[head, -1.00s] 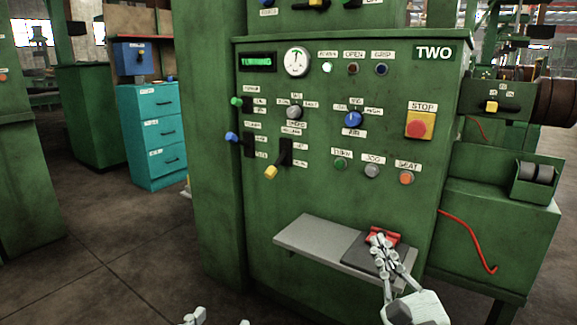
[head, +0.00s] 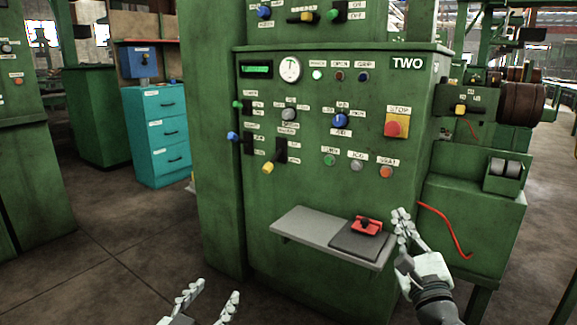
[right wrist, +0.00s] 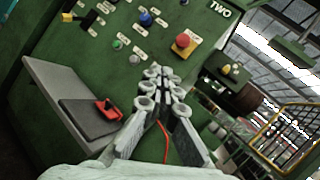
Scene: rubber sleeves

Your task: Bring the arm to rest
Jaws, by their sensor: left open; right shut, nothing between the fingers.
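My right gripper (head: 402,222) is shut and empty in the head view, just right of the small shelf on the green machine marked TWO. In the right wrist view its fingers (right wrist: 158,82) are together with nothing between them. My left gripper (head: 212,292) is open and empty at the bottom of the head view, low in front of the machine. A red piece (head: 367,226) sits on the dark pad (head: 352,241) at the right end of the grey shelf (head: 307,226). The right gripper is apart from it.
The machine's panel (head: 300,130) carries knobs, levers and a red stop button (head: 397,126). A red cable (head: 445,228) hangs at the right, close to my right gripper. A teal drawer cabinet (head: 157,136) stands at the left. The floor (head: 120,255) in front is free.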

